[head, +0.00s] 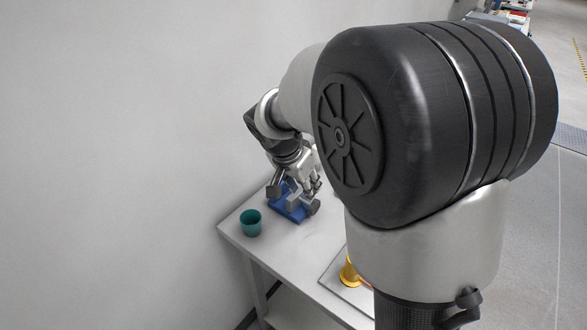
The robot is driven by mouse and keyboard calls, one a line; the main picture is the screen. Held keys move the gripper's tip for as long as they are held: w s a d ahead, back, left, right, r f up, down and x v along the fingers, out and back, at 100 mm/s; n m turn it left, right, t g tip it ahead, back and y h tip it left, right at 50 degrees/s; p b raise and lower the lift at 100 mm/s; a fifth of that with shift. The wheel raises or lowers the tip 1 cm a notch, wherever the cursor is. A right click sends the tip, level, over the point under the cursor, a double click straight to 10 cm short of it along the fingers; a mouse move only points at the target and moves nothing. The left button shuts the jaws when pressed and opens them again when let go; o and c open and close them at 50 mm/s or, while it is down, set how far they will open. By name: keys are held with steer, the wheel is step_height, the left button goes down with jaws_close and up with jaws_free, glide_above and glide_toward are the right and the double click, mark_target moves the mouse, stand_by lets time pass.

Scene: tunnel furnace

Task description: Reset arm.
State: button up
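My arm reaches over a white table (240,232) against the wall. My gripper (293,199) points down at the table, with its fingers spread apart. A blue object (286,208) lies on the table right below and between the fingers. The gripper hides part of it, and I cannot tell whether the fingers touch it.
A teal cup (251,223) stands upright on the table, left of the gripper. A yellow-orange object (349,271) sits on a grey plate (331,279) at the front right, partly hidden by my arm. The wall (110,150) is close behind the table.

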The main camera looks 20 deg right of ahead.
steer(key=s+a+r+n+y, duration=0.1)
steer(key=s+a+r+n, duration=0.1)
steer(key=s, duration=0.6)
steer(key=s+a+r+n+t+y, duration=0.1)
steer(key=s+a+r+n, duration=0.1)
steer(key=s+n, duration=0.3)
steer(key=s+a+r+n+t+y, duration=0.1)
steer(key=s+r+n, duration=0.3)
steer(key=s, duration=0.9)
steer(key=shift+a+y, duration=0.4)
steer(key=shift+a, duration=0.05)
